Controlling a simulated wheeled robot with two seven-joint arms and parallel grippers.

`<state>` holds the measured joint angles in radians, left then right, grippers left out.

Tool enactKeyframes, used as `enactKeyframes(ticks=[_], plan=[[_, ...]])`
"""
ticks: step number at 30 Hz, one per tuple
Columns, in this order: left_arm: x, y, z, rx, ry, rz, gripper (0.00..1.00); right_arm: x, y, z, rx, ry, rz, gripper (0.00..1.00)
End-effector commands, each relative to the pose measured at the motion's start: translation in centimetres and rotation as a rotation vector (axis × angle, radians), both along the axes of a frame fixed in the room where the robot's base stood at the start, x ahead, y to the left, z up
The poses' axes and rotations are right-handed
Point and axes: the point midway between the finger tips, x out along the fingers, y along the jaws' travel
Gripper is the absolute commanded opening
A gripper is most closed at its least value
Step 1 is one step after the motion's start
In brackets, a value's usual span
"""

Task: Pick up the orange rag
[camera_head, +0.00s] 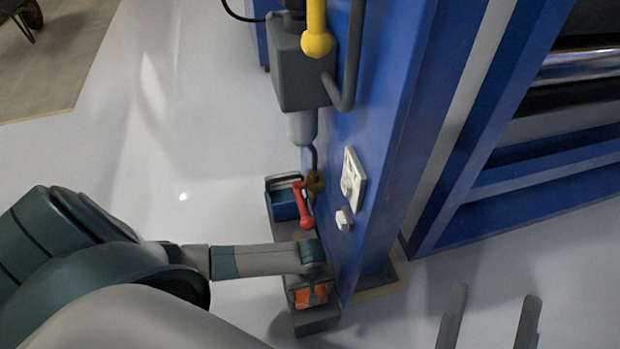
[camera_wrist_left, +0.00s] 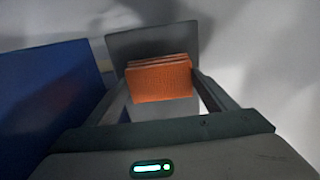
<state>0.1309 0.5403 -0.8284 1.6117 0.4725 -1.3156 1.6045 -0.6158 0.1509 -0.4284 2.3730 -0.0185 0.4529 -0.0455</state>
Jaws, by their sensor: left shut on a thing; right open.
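The orange rag (camera_head: 311,297) lies low at the foot of the blue machine, in a grey holder (camera_head: 317,322). My left gripper (camera_head: 314,279) reaches down to it from the left. In the left wrist view the rag (camera_wrist_left: 160,82) looks like a folded stack standing between the two fingers, and the gripper is shut on it. A grey panel of the holder rises behind the rag. Whether the rag is clear of the holder cannot be told. My right gripper (camera_head: 494,296) is open and empty at the bottom right, over the floor.
The blue machine frame (camera_head: 385,130) stands close to the right of my left gripper. A blue box (camera_head: 282,204) and a red-handled valve (camera_head: 302,207) sit just behind it. A grey box with a yellow handle (camera_head: 316,42) is above. The floor at left is clear.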

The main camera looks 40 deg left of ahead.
Motion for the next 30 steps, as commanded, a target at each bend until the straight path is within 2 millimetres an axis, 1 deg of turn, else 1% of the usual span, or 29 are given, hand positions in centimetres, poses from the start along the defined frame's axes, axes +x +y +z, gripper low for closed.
enactKeyframes(ticks=[5,11,13,16,20,23,24,30], plan=[[0.0,0.0,0.1,0.000,0.000,0.000,0.52,0.0,0.0,0.0,-0.001,0.002,0.000,0.69],[0.0,0.0,1.0,-0.001,-0.001,0.000,0.52,0.4,0.3,-0.3,-0.014,0.038,0.005,0.69],[0.0,-0.1,1.5,-0.002,-0.001,0.000,0.52,0.3,0.6,-1.6,-0.031,0.098,0.010,0.69],[-0.1,0.0,2.4,-0.001,0.001,0.000,0.52,0.5,0.9,-2.7,-0.053,0.165,0.017,0.69],[0.0,-0.1,3.5,-0.002,-0.001,0.000,0.52,1.6,0.9,-4.1,-0.086,0.248,0.018,0.69],[-0.1,0.0,4.5,-0.002,0.001,0.000,0.52,2.4,0.9,-5.5,-0.116,0.330,0.019,0.69],[-0.9,-0.1,4.7,-0.002,0.003,-0.001,0.52,2.7,0.8,-6.2,-0.128,0.369,0.020,0.69],[-3.6,-0.2,6.4,-0.002,0.002,0.000,0.52,3.7,0.3,-10.0,-0.196,0.572,0.024,0.69]])
